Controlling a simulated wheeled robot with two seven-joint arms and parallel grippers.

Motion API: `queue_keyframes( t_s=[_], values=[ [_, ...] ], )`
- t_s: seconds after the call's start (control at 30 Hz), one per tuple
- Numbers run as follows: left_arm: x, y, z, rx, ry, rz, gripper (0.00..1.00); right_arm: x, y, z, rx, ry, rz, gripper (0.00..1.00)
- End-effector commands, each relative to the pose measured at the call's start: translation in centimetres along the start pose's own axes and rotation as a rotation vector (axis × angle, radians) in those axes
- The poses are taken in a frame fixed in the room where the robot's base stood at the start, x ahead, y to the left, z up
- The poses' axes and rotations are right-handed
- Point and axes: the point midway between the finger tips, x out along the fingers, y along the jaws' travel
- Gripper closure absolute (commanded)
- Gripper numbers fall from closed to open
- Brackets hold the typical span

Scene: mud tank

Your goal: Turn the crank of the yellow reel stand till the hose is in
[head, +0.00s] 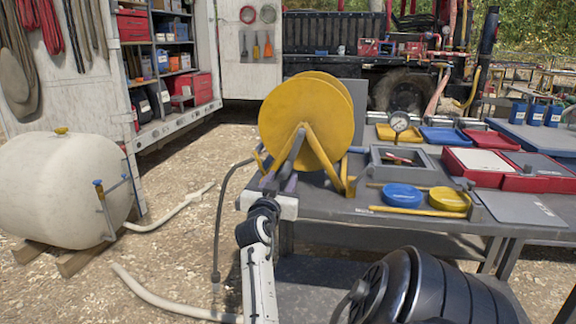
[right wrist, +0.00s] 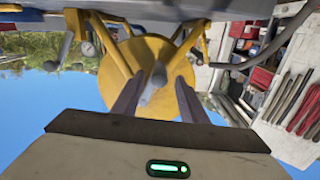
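The yellow reel stand (head: 325,125) stands at the bench's left end, with a yellow disc on splayed yellow legs. Its grey crank (head: 294,148) slants down from the hub toward my right gripper (head: 279,182). In the right wrist view, which is upside down, the crank (right wrist: 155,85) shows between the two spread fingers of my right gripper (right wrist: 158,92), with gaps on both sides. The yellow disc (right wrist: 118,75) is behind them. A dark hose (head: 219,220) hangs from the reel's left side toward the gravel, its lower end free. My left gripper is not in view.
The grey bench (head: 360,207) carries a blue lid (head: 403,195), a yellow lid (head: 449,199), a gauge (head: 399,121) and red trays (head: 480,160). A cream tank (head: 60,190) and pale pipes (head: 170,208) lie left on gravel. Open shelving stands behind.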

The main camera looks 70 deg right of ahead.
Motion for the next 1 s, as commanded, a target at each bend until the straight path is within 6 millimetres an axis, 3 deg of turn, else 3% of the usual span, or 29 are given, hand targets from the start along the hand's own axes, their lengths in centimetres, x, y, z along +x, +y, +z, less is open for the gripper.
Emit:
queue_keyframes(
  t_s=[0.3,0.5,0.9,1.0],
  values=[
    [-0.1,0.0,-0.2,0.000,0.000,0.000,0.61,5.9,0.1,-0.2,0.003,0.002,0.001,0.61],
    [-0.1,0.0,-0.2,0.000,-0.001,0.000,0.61,8.4,0.0,-0.1,0.005,0.001,0.000,0.61],
    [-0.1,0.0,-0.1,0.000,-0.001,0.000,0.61,9.2,0.0,0.0,0.008,0.000,0.000,0.61],
    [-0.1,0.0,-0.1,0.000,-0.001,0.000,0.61,9.2,0.0,0.0,0.008,0.000,0.000,0.78]
  ],
)
